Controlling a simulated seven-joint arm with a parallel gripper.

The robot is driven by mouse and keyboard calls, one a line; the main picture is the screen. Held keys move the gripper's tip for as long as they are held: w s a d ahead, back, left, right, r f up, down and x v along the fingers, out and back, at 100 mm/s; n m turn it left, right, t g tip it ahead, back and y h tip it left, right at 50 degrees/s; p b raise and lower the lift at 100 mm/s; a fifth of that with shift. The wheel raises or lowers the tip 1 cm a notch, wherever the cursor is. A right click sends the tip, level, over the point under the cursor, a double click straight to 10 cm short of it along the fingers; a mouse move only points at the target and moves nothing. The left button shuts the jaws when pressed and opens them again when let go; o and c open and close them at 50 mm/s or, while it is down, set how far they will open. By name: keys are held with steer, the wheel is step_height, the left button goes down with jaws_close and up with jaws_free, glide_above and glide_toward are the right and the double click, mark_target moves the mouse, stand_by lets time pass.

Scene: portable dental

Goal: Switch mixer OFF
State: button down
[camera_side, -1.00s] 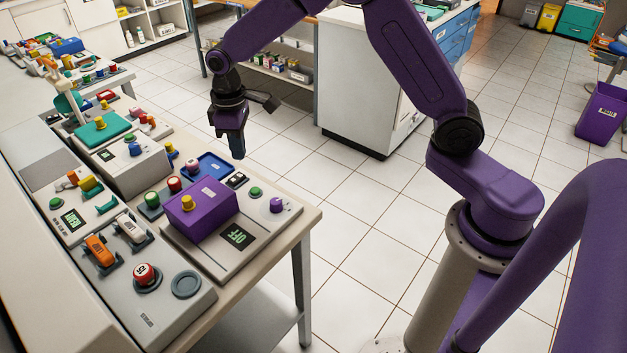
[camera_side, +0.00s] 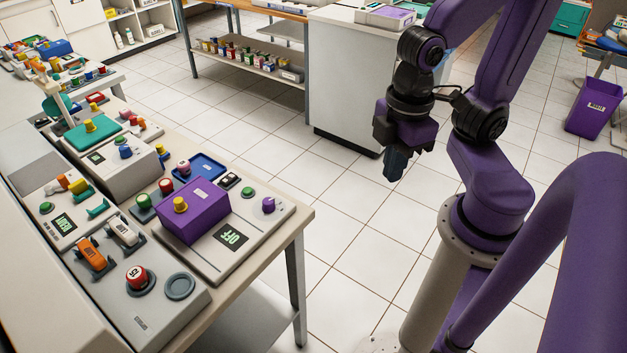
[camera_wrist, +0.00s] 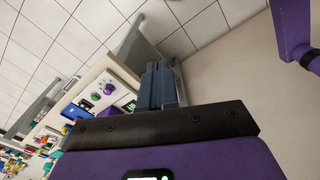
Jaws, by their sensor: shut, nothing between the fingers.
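The device that looks like the mixer is a purple box (camera_side: 194,213) with a yellow knob (camera_side: 180,204), on a light grey panel at the table's near right in the side view. The panel's display (camera_side: 231,238) reads OFF, upside down from here. A green button (camera_side: 248,191), a dark switch (camera_side: 229,181) and a purple knob (camera_side: 268,205) sit on the same panel. My gripper (camera_side: 390,178) is shut and empty over the floor, well right of the table and touching nothing. Its closed fingers (camera_wrist: 159,72) also show in the wrist view, with the panel partly hidden behind them.
Left of the panel is a grey unit with a red knob (camera_side: 138,278) and orange and white levers. A blue tray (camera_side: 205,166) lies behind the purple box. A white cabinet (camera_side: 345,90) stands at the back.

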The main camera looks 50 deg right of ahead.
steer(key=shift+s+d+f, duration=0.1)
steer(key=shift+s+d, duration=0.15)
steer(key=shift+s, duration=0.1)
steer(key=w+a+r+m, duration=0.1)
steer(key=w+a+m, duration=0.3)
steer(key=w, duration=0.6)
steer(key=w+a+m, duration=0.2)
steer(key=w+a, duration=0.4)
steer(key=w, duration=0.5)
steer(key=w+d+f+m, duration=0.1)
steer(key=w+f+m, duration=0.1)
steer(key=w, duration=0.8)
steer(key=w+d+f+m, duration=0.2)
steer(key=w+f+m, duration=0.1)
steer(key=w, duration=0.7)
steer(key=shift+d+m, duration=0.15)
steer(key=shift+m, duration=0.55)
steer(key=shift+f, duration=0.15)
